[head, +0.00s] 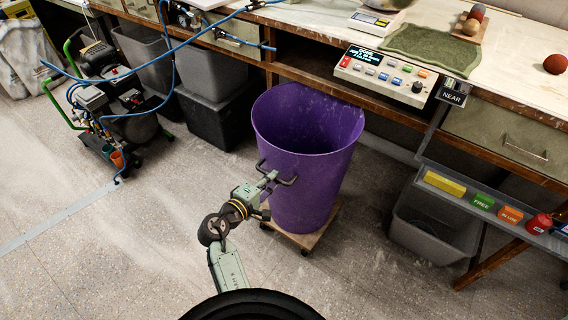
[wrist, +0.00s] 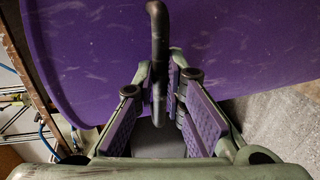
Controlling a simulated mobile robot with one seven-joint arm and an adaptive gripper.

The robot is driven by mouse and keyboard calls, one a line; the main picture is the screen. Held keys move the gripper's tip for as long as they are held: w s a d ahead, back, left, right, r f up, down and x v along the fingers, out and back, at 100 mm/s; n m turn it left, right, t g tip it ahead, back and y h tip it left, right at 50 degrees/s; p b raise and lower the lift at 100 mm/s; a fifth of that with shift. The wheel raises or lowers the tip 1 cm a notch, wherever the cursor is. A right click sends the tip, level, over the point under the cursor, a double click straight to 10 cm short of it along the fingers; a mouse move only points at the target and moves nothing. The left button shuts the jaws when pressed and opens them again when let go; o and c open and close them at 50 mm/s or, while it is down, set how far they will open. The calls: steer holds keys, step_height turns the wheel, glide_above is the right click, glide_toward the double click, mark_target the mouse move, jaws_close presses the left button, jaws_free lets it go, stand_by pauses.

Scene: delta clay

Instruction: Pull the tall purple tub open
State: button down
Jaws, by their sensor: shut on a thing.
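The tall purple tub (head: 306,150) stands upright on a wooden wheeled base (head: 308,232), in front of the workbench. Its top is open and its inside looks dark and empty from here. A dark bar handle (head: 290,182) sticks out from its near side. My gripper (head: 268,180) reaches it from the front left and is shut on the handle. In the wrist view the handle (wrist: 158,35) runs down between my gripper's purple-padded fingers (wrist: 161,90), with the tub wall (wrist: 85,60) close behind.
Grey bins (head: 212,65) stand left of the tub under the bench, and another grey bin (head: 437,222) stands right. A low shelf (head: 495,210) with coloured blocks juts out at right. A compressor with blue hoses (head: 115,110) is at left. The front floor is clear.

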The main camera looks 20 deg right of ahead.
steer(key=f+v, duration=0.2)
steer(key=v, duration=0.8)
steer(key=shift+s+a, duration=0.25)
steer(key=shift+a, duration=0.05)
steer(key=c, duration=1.7)
jaws_free()
steer(key=shift+o, duration=0.2)
